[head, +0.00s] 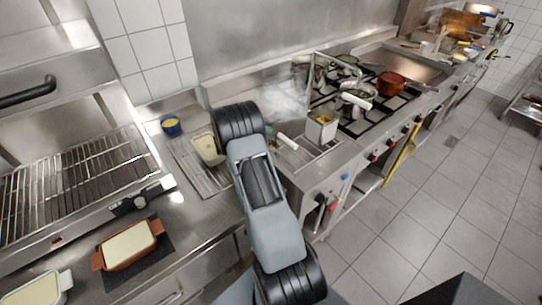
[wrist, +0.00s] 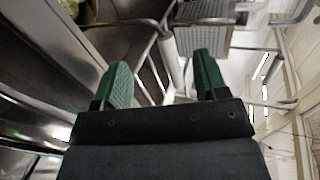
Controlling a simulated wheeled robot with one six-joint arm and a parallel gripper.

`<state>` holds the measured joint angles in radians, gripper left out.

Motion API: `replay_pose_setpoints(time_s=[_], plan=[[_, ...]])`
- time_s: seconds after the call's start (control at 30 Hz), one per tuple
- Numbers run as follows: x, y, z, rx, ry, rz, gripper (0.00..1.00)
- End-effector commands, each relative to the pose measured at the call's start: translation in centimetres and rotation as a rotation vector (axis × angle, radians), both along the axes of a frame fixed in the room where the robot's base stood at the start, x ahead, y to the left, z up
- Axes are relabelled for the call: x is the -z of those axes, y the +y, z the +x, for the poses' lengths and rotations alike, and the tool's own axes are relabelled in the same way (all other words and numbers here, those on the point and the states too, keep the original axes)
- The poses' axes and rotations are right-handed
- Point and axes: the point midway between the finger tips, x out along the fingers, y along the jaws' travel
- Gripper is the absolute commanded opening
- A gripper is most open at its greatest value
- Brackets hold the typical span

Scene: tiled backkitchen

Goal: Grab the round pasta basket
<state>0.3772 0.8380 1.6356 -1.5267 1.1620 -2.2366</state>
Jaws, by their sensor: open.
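My gripper (wrist: 162,66) shows in the wrist view with its two green-padded fingers apart. A pale rod or handle and thin metal bars lie beyond and between the fingertips; I cannot tell whether they touch. A perforated metal panel (wrist: 203,38) is beyond the right finger. In the head view my arm hides the gripper. A white handle (head: 288,141) shows just right of my arm, at the cooker well. I cannot make out the round basket's body there.
The stove carries a copper-coloured pot (head: 390,83) and other pans. Tiled floor is free at right.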

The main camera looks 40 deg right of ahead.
Motion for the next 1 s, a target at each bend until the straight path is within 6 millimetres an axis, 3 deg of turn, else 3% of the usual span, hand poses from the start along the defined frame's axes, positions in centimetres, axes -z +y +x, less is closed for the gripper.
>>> replay_pose_setpoints(time_s=[0.4,0.77,1.0], plan=[[1.5,-4.7,-0.9,0.003,-0.001,0.001,0.67],[1.9,-5.4,-1.0,0.001,-0.004,0.001,0.67],[1.9,-5.4,-1.0,0.001,-0.004,0.001,0.46]])
